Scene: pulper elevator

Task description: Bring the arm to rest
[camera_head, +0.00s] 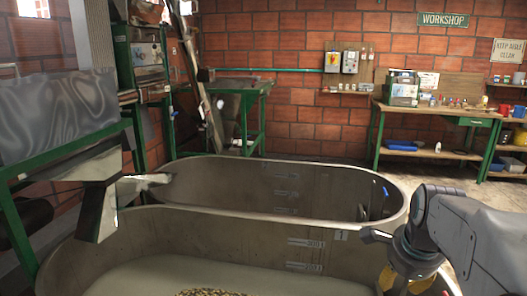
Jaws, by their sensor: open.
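My arm (470,232) comes in from the lower right, dark grey, and bends over the right rim of the front tub. My gripper (398,254) is at its end, small and partly cut off by the angle. One pale finger points left over the tub. The gripper is open, and I see nothing held in it. The other finger is hard to make out.
Green-framed machinery and a metal chute (98,200) stand at left. A workbench (435,110) stands at back right, with open floor before it.

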